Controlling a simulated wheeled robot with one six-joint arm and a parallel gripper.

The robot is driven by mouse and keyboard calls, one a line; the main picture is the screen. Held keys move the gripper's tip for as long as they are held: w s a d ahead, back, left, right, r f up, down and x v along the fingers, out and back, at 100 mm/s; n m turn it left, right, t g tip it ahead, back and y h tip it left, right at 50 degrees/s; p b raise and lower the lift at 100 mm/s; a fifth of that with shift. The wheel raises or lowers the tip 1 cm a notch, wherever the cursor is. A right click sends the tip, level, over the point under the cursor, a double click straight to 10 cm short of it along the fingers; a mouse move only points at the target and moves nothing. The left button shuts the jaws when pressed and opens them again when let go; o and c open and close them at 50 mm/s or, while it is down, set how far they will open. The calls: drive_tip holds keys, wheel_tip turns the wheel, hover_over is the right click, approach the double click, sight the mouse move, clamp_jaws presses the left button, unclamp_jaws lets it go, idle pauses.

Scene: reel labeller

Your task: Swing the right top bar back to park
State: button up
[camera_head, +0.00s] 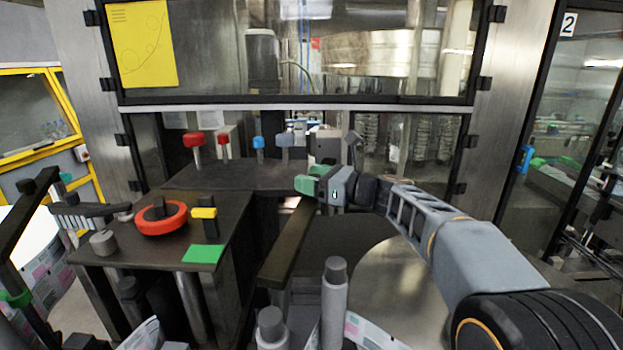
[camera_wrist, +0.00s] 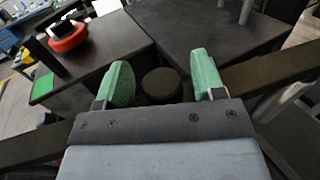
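The right top bar (camera_head: 285,246) is a long dark bar. In the head view it runs from beneath my gripper toward the front, right of the dark machine table. In the wrist view the bar (camera_wrist: 268,72) crosses behind the fingers from lower left to upper right. A round dark knob (camera_wrist: 161,84) stands on it, between my fingers. My gripper (camera_head: 306,183) has green fingers, which are spread apart. In the wrist view my gripper (camera_wrist: 164,76) shows a gap on each side of the knob. The lower part of the knob is hidden by the gripper body.
A dark table (camera_head: 115,236) holds a red-orange ring (camera_head: 161,221), a yellow block (camera_head: 204,213) and a green pad (camera_head: 203,254). Red and blue knobs stand behind. Grey posts (camera_head: 334,300) rise in front. Another dark bar (camera_head: 28,212) is at far left.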

drive_tip(key=shift+d, duration=0.15)
drive_tip(key=b+v, duration=0.3)
drive_tip(key=v, duration=1)
drive_tip(key=shift+s+d, duration=0.2)
drive_tip(key=shift+d, duration=0.05)
